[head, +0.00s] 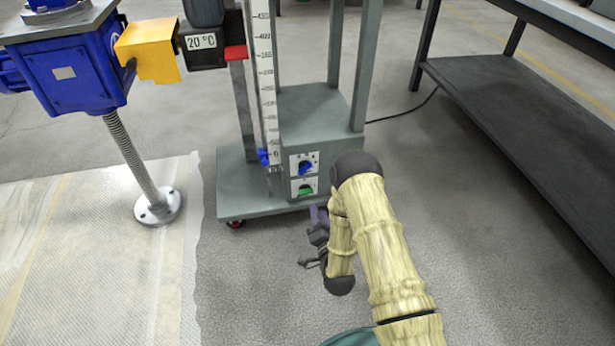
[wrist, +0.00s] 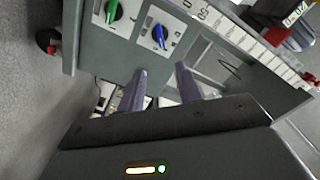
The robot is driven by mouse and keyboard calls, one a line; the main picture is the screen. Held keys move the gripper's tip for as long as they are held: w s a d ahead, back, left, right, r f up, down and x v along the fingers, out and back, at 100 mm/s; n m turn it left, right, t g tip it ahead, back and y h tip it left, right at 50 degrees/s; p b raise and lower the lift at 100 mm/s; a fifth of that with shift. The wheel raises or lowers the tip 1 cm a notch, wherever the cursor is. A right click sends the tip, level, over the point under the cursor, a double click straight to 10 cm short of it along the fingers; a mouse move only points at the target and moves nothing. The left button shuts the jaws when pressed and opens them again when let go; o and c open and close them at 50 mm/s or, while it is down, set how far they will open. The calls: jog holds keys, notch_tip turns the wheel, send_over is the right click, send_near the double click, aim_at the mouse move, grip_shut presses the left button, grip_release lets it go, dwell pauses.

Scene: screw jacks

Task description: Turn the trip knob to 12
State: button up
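Two knobs sit on white plates on the grey cabinet of a wheeled stand: a blue knob (head: 305,168) above and a green knob (head: 305,190) below. The plate markings are too small to read, so I cannot tell which knob is the trip knob or its setting. In the wrist view the blue knob (wrist: 160,36) lies just beyond my fingertips, and the green knob (wrist: 113,11) is farther off at upper left. My gripper (wrist: 161,70) is open and empty, its two purple-grey fingers apart and not on either knob. In the head view my gripper (head: 316,235) is low in front of the cabinet.
A tall white scale (head: 266,80) with a blue pointer (head: 263,157) rises on the stand. A blue screw jack (head: 70,65) with a yellow block (head: 150,50) is at left. A dark bench (head: 520,120) stands at right. The floor before the cabinet is clear.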

aim_at(307, 171)
jog(key=shift+w, duration=0.1)
jog(key=b+x, duration=0.8)
jog(key=x, duration=0.9)
jog(key=shift+w+f, duration=0.1)
jog(key=shift+w, duration=0.05)
grip_shut()
